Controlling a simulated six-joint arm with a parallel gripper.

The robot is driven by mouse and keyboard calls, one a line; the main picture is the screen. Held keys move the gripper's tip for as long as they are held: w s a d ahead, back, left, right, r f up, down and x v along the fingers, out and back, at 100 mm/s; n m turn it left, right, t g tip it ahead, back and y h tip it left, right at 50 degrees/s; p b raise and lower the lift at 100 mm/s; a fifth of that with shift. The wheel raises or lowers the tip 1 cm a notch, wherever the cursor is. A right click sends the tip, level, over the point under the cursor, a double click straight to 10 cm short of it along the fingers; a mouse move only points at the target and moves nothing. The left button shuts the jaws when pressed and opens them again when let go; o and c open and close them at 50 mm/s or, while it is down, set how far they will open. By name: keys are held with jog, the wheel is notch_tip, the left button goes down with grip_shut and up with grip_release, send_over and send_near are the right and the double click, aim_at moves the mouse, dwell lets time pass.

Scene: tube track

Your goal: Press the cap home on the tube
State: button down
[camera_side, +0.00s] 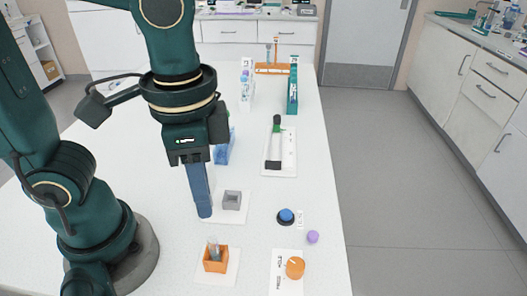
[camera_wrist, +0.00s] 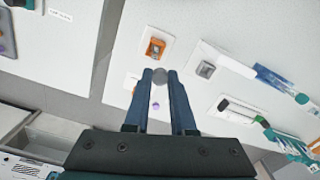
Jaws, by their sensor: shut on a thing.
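My gripper (camera_side: 204,212) points down over the white table, close to the grey block and behind the orange holder. In the wrist view its fingertips (camera_wrist: 160,77) are closed on a small grey round piece, which appears to be the cap (camera_wrist: 160,76). The cap cannot be made out in the side view. The clear tube (camera_side: 213,246) stands in a small orange holder (camera_side: 216,265) on a white plate at the front. The holder also shows in the wrist view (camera_wrist: 155,47), just beyond the fingertips. The cap is apart from the tube.
A grey block (camera_side: 231,200) stands on a plate beside my gripper. A blue button (camera_side: 286,216), a purple ball (camera_side: 312,236) and an orange knob (camera_side: 294,267) lie to the right. A lever with a green grip (camera_side: 275,142) and a blue rack (camera_side: 224,150) stand farther back.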

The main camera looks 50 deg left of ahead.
aim_at(211, 239)
jog(key=shift+s+d+r+m, duration=0.15)
jog(key=shift+s+d+m, duration=0.1)
jog(key=shift+d+m, duration=0.1)
jog(key=shift+f, duration=2.75)
jog(key=shift+f, duration=0.65)
dwell(0.4)
jog(key=c, duration=0.7)
grip_release()
jog(key=shift+r, duration=0.1)
jog(key=shift+r, duration=2.5)
